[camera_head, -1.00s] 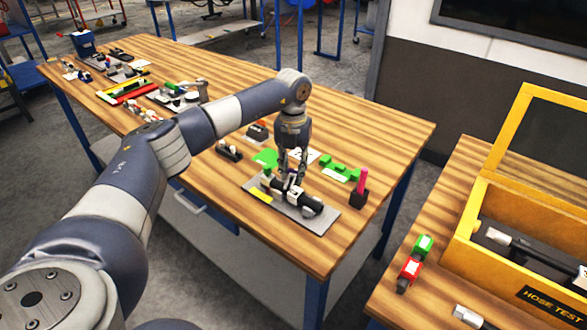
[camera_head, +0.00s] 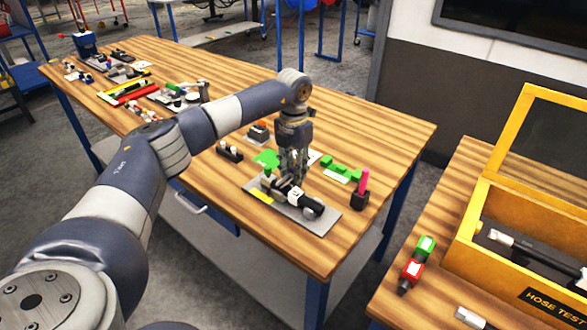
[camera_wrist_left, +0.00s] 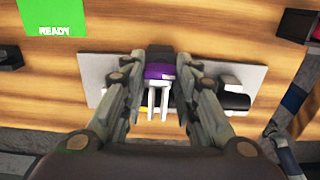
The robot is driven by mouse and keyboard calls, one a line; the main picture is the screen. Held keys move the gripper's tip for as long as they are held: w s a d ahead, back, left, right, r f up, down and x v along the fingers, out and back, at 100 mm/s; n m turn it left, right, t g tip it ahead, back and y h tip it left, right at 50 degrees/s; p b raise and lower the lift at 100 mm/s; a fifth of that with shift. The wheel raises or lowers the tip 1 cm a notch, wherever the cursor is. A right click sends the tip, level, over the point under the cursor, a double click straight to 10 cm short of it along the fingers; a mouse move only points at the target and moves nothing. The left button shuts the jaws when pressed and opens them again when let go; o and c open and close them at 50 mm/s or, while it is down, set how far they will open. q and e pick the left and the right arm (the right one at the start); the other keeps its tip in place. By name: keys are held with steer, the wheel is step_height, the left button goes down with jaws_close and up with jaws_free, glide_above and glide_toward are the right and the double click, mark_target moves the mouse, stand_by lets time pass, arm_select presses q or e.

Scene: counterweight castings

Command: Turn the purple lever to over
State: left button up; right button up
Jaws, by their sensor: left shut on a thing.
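The purple lever (camera_wrist_left: 160,71) shows in the left wrist view between my two fingers, with pale prongs in front of it. It belongs to a fixture on a grey plate (camera_head: 325,222) on the wooden bench; the plate also shows in the left wrist view (camera_wrist_left: 95,68). The fixture has a black and white cylindrical body (camera_head: 309,203). My left gripper (camera_head: 291,178) points down over the fixture and is shut on the purple lever. In the head view the fingers hide most of the lever, so its exact angle is unclear. My right gripper is out of view.
A green card reading READY (camera_wrist_left: 55,15) lies behind the plate. A green block piece (camera_head: 341,167) and a dark block with a pink upright (camera_head: 360,192) stand close by. A yellow case (camera_head: 470,240) is on the right-hand table.

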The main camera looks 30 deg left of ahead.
arm_select(q)
steer(key=shift+r, duration=0.1)
steer(key=o, duration=1.1)
steer(key=shift+c, duration=0.2)
step_height(320, 180, up, 12)
